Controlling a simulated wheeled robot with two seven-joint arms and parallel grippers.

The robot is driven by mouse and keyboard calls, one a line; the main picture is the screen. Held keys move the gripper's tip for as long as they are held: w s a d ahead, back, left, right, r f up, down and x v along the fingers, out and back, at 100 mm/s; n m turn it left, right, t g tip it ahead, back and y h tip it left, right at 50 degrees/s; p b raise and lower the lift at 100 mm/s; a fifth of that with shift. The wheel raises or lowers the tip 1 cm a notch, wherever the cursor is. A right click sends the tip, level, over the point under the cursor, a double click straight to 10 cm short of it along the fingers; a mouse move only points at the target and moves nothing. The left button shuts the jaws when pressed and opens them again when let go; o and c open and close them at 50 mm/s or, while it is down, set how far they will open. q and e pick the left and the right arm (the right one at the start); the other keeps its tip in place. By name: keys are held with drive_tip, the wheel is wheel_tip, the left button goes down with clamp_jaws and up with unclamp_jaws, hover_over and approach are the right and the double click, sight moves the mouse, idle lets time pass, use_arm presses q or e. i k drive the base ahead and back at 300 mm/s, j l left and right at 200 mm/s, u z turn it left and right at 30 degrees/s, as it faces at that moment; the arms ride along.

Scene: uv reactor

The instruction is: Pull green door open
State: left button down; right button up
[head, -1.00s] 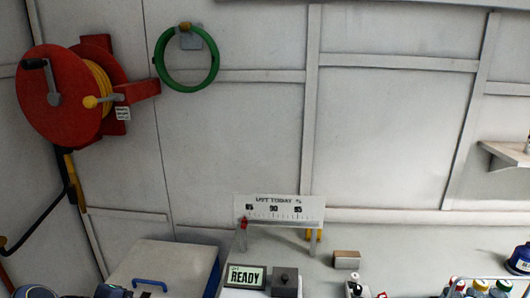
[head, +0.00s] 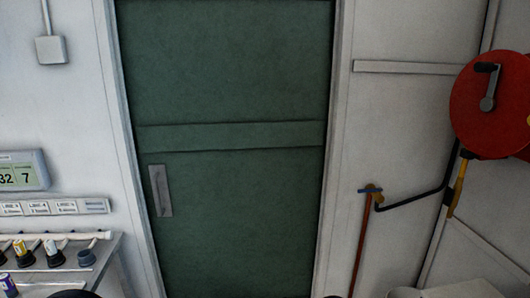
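A dark green door (head: 235,75) fills the middle of the head view in a grey-white frame (head: 340,120). A raised horizontal green band crosses it. A grey upright pull plate or handle (head: 160,191) sits on its left side, below the band. The door looks shut, flush in its frame; its lower end is cut off by the picture's edge. Neither gripper can be made out in the view. Dark rounded shapes at the bottom edge seem to be parts of me.
At left, a bench (head: 105,255) holds several small bottles below a digital display (head: 22,171). At right, a red hose reel (head: 488,105) hangs on the wall, with a pipe and valve (head: 371,189) beside the door frame. The wall directly before the door looks unobstructed.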

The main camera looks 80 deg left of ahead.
sight(229, 100)
drive_tip(key=u, duration=2.75)
drive_tip(key=i+j, duration=0.2)
drive_tip(key=i, duration=0.25)
drive_tip(key=i+j, duration=0.2)
drive_tip(key=i, duration=0.2)
drive_tip(key=i+j, duration=0.2)
drive_tip(key=i, duration=0.25)
drive_tip(key=i+j, duration=0.2)
drive_tip(key=i, duration=0.2)
drive_tip(key=i+j, duration=0.2)
drive_tip(key=i, duration=0.25)
drive_tip(key=k+j+u, duration=0.05)
